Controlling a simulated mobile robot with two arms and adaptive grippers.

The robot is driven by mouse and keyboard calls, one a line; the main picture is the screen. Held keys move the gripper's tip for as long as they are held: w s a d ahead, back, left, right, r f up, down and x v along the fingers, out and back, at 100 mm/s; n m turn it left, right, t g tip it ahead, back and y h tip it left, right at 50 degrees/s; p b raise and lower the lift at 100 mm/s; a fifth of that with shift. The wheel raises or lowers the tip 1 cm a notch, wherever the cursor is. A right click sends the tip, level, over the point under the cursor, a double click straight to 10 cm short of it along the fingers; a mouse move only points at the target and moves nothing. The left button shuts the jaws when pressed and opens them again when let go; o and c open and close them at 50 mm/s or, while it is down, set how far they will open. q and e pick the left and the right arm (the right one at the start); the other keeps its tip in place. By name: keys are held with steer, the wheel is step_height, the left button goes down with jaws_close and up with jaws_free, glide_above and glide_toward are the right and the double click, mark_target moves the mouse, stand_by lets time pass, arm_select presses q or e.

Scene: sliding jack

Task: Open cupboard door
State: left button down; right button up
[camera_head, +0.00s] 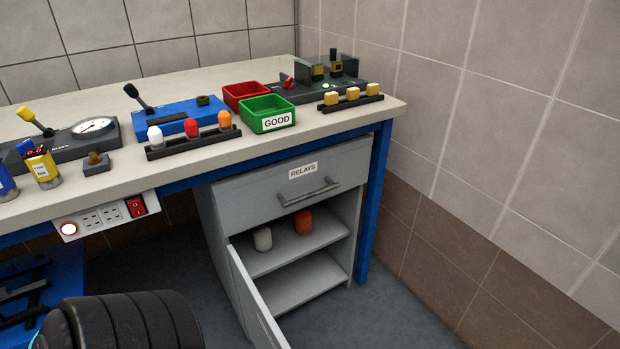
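The grey cupboard stands under the right end of the workbench. Its door (257,300) is hinged at the left and stands wide open, swung out toward me. Inside are two shelf levels; a white object (263,239) and an orange object (303,221) stand on the upper shelf (285,255). The lower shelf (300,285) looks bare. Above the opening is a shut drawer (300,185) labelled RELAYS with a bar handle (309,192). A black ribbed part of mine shows at the bottom left. Neither gripper's fingers are in view.
The workbench top (330,125) carries a green GOOD bin (267,113), a red bin (245,93), a rack with coloured pieces (190,140), a blue lever device (180,115) and a gauge (92,127). A socket strip (103,216) hangs at the front edge. A tiled wall closes the right side; floor there is clear.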

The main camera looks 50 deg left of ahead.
arm_select(q)
steer(key=shift+w+a+r, duration=0.1)
steer(key=shift+a, duration=0.2)
steer(key=c, duration=1.4)
jaws_free()
steer(key=shift+o, duration=0.6)
steer(key=shift+d, duration=0.1)
steer(key=v, duration=1.2)
